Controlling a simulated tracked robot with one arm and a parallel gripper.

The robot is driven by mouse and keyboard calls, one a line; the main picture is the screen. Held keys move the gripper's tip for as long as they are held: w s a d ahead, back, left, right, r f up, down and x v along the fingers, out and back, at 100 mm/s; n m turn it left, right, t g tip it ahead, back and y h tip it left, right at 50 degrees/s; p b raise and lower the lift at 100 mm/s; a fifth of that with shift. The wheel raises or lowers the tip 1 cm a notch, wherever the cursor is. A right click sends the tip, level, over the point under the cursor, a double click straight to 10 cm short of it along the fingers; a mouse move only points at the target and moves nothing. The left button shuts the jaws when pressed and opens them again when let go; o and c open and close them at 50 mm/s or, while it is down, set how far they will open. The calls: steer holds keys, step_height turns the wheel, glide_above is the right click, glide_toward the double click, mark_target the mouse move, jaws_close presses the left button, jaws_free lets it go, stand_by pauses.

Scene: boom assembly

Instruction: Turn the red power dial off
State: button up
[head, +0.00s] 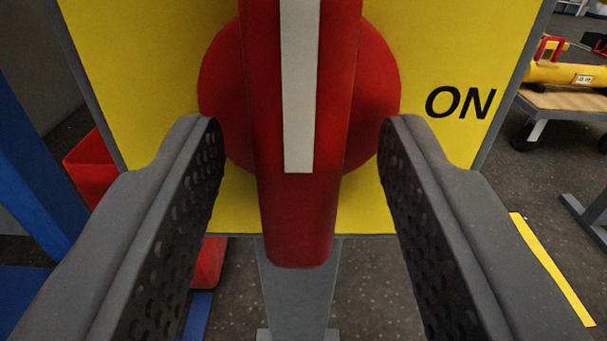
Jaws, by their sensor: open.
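The red power dial (302,215) is close in front of me on a yellow panel (150,70). It has a round red base and a raised upright handle bar with a white stripe (297,95) down its middle. The handle stands vertical in the picture, and its top end is cut off by the frame. The black word "ON" (460,104) is printed to the right of the dial. My gripper (302,135) is open, with one dark finger on each side of the handle. Gaps show between both fingers and the handle. No "OFF" label is visible.
The panel stands on a grey post (297,290). A red bin (93,160) and blue posts (35,140) are behind at left. At right, a yellow cylinder (570,75) lies on a wheeled cart (560,101). A yellow stripe (552,268) marks the open grey floor.

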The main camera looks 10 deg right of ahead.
steer(key=s+a, duration=0.1)
steer(key=s, duration=1.2)
steer(key=shift+s, duration=0.3)
